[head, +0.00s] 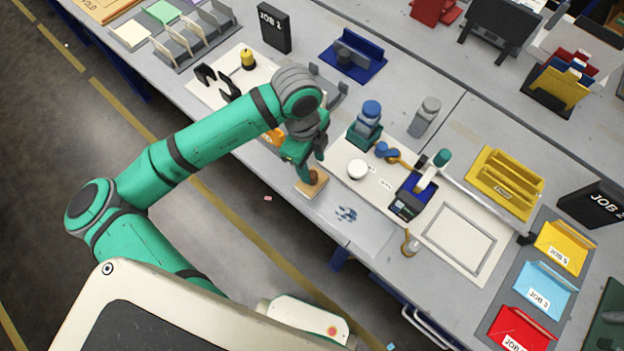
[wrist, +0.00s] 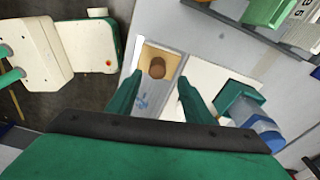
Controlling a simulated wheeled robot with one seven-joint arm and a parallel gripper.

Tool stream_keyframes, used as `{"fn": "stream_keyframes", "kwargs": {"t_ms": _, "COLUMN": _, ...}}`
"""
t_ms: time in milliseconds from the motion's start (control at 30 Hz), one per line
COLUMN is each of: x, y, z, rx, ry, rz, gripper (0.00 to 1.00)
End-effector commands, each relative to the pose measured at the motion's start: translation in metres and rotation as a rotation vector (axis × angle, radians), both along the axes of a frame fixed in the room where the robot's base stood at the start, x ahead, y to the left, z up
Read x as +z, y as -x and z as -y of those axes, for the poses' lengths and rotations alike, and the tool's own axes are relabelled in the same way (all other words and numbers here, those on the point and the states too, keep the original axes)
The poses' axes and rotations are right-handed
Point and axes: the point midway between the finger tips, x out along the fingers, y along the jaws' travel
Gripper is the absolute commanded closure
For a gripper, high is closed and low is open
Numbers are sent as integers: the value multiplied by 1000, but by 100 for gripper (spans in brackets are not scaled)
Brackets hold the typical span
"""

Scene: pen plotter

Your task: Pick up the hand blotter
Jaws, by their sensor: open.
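The hand blotter (head: 314,188) is a small tan wooden block with a round brown knob on top. In the wrist view nothing is held between the fingers of my gripper (wrist: 160,78). I cannot tell whether a finger touches the knob.
Blue ink marks (head: 346,213) lie right of the blotter. A white round pot (head: 357,169), a blue-capped bottle (head: 369,118) in a green holder and a dark blue device (head: 407,203) stand beyond. The yellow tray (head: 505,182) is farther right. Bench around the blotter's front is clear.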

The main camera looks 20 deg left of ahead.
Motion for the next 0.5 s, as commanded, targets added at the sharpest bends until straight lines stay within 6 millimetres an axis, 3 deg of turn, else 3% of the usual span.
{"fn": "stream_keyframes", "kwargs": {"t_ms": 500, "x": -52, "y": 7, "z": 2, "rx": 5, "ry": 1, "rz": 0, "gripper": 54}}
